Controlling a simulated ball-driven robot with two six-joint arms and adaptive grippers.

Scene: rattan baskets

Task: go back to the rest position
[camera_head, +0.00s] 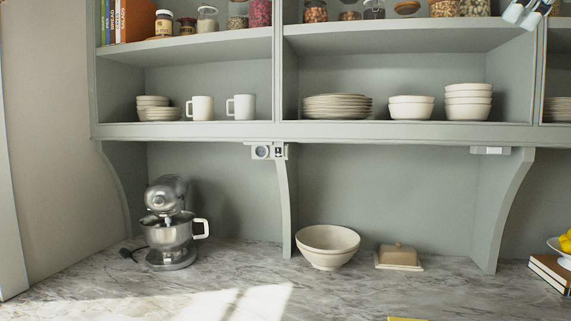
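My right gripper (521,16) shows at the top right corner, in front of the upper shelf and cut off by the top edge of the view. Its two pale fingertips stand apart with nothing seen between them. My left gripper is not in view. The rest position itself is not marked by anything seen here.
A grey-green shelf unit (330,131) holds jars, mugs, plates and bowls. Below, a stand mixer (171,222), a cream bowl (328,245) and a butter dish (398,257) stand on the marble counter (230,285). Books (549,270) lie at right. The front counter is mostly clear.

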